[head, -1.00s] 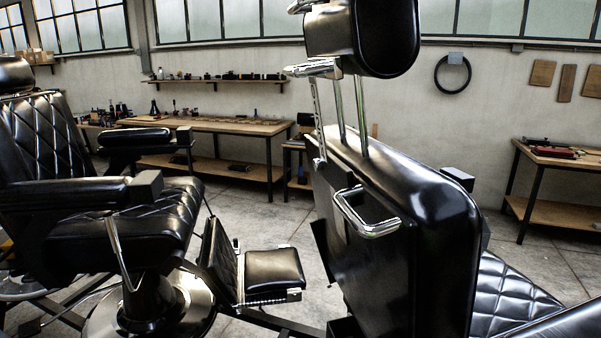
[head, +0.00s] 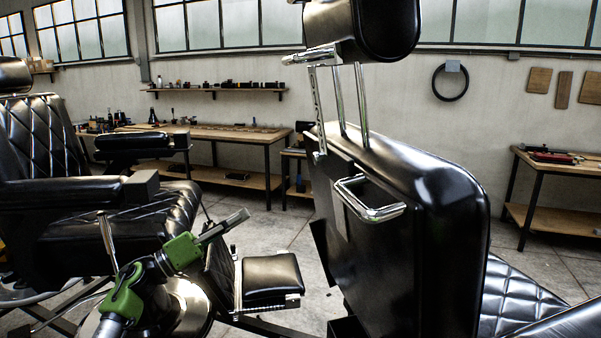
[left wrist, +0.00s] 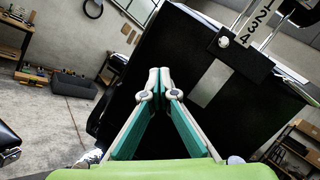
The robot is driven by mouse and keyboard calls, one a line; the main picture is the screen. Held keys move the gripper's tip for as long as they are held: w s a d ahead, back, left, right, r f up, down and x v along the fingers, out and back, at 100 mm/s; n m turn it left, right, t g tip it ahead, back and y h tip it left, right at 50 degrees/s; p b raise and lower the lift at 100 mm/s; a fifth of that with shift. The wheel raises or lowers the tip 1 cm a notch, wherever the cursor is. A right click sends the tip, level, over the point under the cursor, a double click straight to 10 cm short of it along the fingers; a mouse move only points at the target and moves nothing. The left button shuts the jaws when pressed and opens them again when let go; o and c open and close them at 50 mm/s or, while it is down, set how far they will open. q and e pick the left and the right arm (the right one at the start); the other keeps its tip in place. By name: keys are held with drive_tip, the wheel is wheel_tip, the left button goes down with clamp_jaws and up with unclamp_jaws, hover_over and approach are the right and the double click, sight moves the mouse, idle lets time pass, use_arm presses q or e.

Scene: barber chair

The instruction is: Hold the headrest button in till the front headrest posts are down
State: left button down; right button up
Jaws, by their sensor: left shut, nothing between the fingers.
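The black headrest (head: 378,28) stands raised above the chair back (head: 430,215) on two shiny posts (head: 361,98). A third, notched bar (head: 317,100) stands beside them under a chrome bracket. In the left wrist view this bar (left wrist: 262,17) carries the numbers 1 to 4, and a small round silver button (left wrist: 223,42) sits on a black block at its foot. My left gripper (head: 243,214) is shut and empty, left of the chair back and below its chrome handle. In the left wrist view its fingertips (left wrist: 153,80) point toward the back panel, apart from the button. My right gripper is not in view.
A chrome handle (head: 370,205) juts from the chair back. A second barber chair (head: 110,215) with a footrest (head: 270,275) stands at the left. Workbenches (head: 225,132) line the wall. Open floor shows between the chairs.

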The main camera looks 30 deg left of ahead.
use_arm(q)
drive_tip(key=s+d+r+m+g+h, duration=0.2)
drive_tip(key=s+d+r+m, duration=0.1)
drive_tip(key=r+m, duration=0.2)
drive_tip(key=s+d+r+m+g+h, duration=0.1)
drive_tip(key=s+d+r+m+h, duration=0.1)
drive_tip(key=r+m, duration=0.3)
drive_tip(key=shift+s+d+r+m+g, duration=0.35)
drive_tip(key=shift+s+d+m+g, duration=0.05)
drive_tip(key=p, duration=0.7)
approach(314, 160)
drive_tip(key=x, duration=0.6)
drive_tip(key=shift+r, duration=0.15)
drive_tip(key=shift+w+d+p, duration=0.25)
drive_tip(key=shift+w+p, duration=0.1)
drive_tip(key=shift+p, duration=0.05)
drive_tip(key=shift+w, duration=0.1)
drive_tip(key=shift+d, duration=0.1)
